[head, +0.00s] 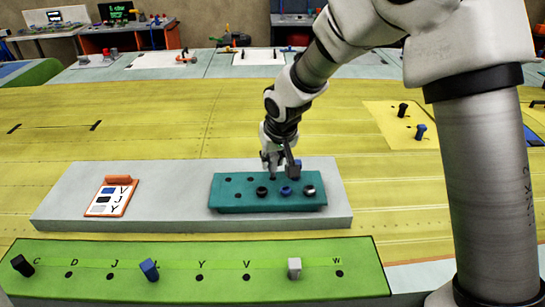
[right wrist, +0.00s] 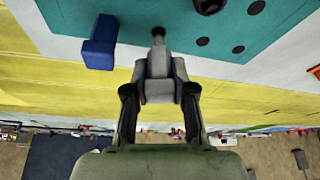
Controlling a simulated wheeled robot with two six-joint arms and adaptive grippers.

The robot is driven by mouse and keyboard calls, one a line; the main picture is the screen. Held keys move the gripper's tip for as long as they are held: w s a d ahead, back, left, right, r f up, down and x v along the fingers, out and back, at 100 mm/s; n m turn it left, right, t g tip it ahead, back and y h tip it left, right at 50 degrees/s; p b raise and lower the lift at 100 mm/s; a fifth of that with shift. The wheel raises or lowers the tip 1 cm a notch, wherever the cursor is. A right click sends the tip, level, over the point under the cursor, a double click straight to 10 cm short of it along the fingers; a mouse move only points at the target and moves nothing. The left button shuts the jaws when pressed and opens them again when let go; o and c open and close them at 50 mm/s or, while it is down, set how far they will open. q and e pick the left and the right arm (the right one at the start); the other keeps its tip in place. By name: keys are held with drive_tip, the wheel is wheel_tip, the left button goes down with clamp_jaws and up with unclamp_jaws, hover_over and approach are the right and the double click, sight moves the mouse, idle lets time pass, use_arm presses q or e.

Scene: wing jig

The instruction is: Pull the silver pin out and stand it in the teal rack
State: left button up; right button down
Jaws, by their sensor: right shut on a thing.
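My right gripper (head: 272,160) is shut on a grey, silver-looking pin over the back row of the teal rack (head: 218,201). In the right wrist view the gripper (right wrist: 160,90) has the pin (right wrist: 158,58) between its fingers. The pin's narrow dark end points at the rack; I cannot tell whether it is in a hole. Another silver pin (head: 294,268) stands in the green strip (head: 200,294). The rack's front row holds a black pin (head: 262,190), a blue one (head: 286,190) and a silver one (head: 309,190). My left gripper is out of view.
A blue pin (head: 294,169) stands close beside my gripper, also in the right wrist view (right wrist: 98,42). A black pin (head: 22,265) and a blue pin (head: 149,269) stand in the green strip. An orange-framed card (head: 110,195) lies left on the grey slab (head: 165,195).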

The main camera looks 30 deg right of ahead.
idle(0.5)
drive_tip(key=shift+f+b, duration=1.25)
drive_tip(key=shift+f, duration=0.15)
drive_tip(key=c, duration=0.9)
unclamp_jaws()
drive_tip(key=v, duration=1.2)
